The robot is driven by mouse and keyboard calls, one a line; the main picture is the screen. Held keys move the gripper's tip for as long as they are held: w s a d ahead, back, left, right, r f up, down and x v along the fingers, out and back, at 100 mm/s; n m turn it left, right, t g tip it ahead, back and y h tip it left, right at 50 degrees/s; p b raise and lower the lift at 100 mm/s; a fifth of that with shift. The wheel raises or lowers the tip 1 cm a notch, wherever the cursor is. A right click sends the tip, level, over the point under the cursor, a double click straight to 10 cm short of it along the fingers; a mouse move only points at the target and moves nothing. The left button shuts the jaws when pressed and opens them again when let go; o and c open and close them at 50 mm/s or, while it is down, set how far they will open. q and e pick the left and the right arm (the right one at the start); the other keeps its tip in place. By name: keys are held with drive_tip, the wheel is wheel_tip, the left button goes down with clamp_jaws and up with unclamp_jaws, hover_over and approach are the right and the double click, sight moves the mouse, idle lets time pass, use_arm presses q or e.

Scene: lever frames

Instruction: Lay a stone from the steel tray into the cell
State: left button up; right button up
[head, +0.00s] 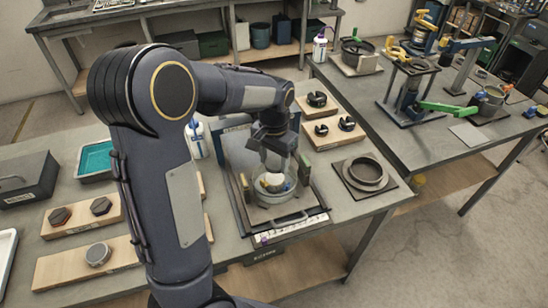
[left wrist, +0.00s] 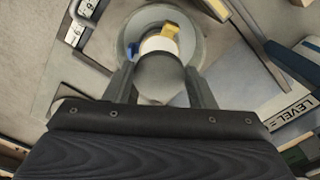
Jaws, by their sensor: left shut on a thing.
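My left gripper (head: 277,162) points down over a round clear-walled cell (head: 268,201) on a framed board. In the left wrist view its fingers are shut on a grey rounded stone (left wrist: 160,80). The cell (left wrist: 198,48) lies beyond the stone in that view. Inside the cell are a white round piece (head: 271,179) and a yellow piece (left wrist: 170,30). A small blue piece also shows by the cell's left side in the wrist view. In the head view the held stone is hard to make out. I cannot tell whether it touches anything in the cell. My right gripper is not seen.
Wooden blocks with dark pieces (head: 330,108) and a grey ring on a plate (head: 367,173) stand right of the board. A teal-filled tray (head: 95,160) is at left. A pale tray (head: 5,256) shows at the far left edge. A white bottle (head: 196,139) stands behind my arm.

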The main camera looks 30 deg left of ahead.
use_arm(q)
drive_tip(key=shift+f+b, duration=1.35)
drive_tip(key=shift+f, duration=0.8)
drive_tip(key=shift+s, duration=0.2)
drive_tip(key=shift+f, duration=0.2)
drive_tip(key=o, duration=1.1)
drive_tip(key=shift+r, duration=0.1)
